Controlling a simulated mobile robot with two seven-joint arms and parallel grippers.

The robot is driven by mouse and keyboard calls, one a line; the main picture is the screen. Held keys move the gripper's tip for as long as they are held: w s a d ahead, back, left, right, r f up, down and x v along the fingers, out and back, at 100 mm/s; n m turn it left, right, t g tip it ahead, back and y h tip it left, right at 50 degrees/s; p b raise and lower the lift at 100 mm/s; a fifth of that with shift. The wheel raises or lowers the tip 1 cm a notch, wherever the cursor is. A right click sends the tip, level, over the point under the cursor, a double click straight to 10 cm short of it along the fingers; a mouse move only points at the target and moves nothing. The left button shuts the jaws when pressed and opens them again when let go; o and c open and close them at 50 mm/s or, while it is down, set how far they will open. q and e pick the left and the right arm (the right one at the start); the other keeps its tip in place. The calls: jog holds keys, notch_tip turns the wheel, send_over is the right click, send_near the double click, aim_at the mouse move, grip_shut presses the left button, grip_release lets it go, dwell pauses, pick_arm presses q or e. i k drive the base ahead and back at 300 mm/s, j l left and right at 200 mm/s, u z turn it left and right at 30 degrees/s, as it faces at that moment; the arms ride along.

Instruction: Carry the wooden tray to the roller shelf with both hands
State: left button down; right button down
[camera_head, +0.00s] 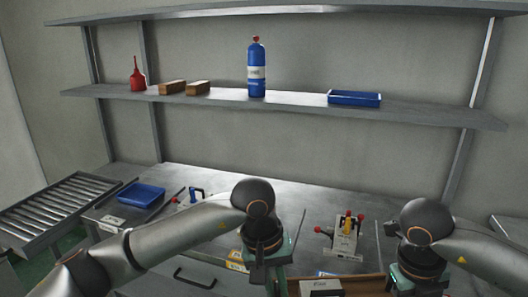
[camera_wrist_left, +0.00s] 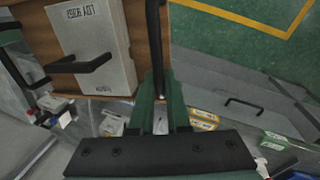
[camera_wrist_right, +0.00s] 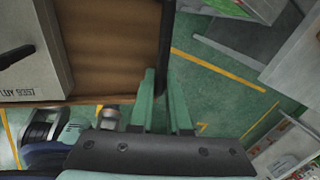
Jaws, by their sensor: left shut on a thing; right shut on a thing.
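The wooden tray (camera_head: 366,286) is at the bottom edge of the head view, partly cut off. It carries a pale box (camera_head: 320,288) with a label; the box's black handle shows in the left wrist view. My left gripper (camera_head: 277,284) is shut on the tray's left side, at a black bar along its edge. The tray (camera_wrist_left: 152,25) and left fingers (camera_wrist_left: 162,95) show there too. My right gripper (camera_head: 402,282) is shut on the tray's right side; its fingers (camera_wrist_right: 168,92) meet the tray (camera_wrist_right: 110,45) edge. The roller shelf (camera_head: 62,203) stands at the far left.
A workbench (camera_head: 300,196) lies ahead, with a blue bin (camera_head: 142,194), a fixture with red and yellow knobs (camera_head: 346,236) and small tools. A wall shelf (camera_head: 300,104) above holds a blue bottle (camera_head: 257,70), wooden blocks and a blue tray. Green floor shows below my grippers.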

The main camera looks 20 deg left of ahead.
aim_at(47, 209)
jog(key=j+u, duration=0.1)
jog(key=j, duration=0.35)
jog(key=i+j+u, duration=0.1)
jog(key=j, duration=0.35)
jog(key=j+u, duration=0.1)
jog(key=j, duration=0.35)
jog(key=i+j+u, duration=0.1)
jog(key=j, duration=0.35)
jog(key=i+j+u, duration=0.1)
jog(key=j, duration=0.35)
jog(key=i+j+u, duration=0.1)
jog(key=j, duration=0.35)
jog(key=i+j+u, duration=0.1)
jog(key=i+j, duration=0.2)
jog(key=i+j+u, duration=0.1)
jog(key=i+j, duration=0.15)
jog(key=j, duration=0.25)
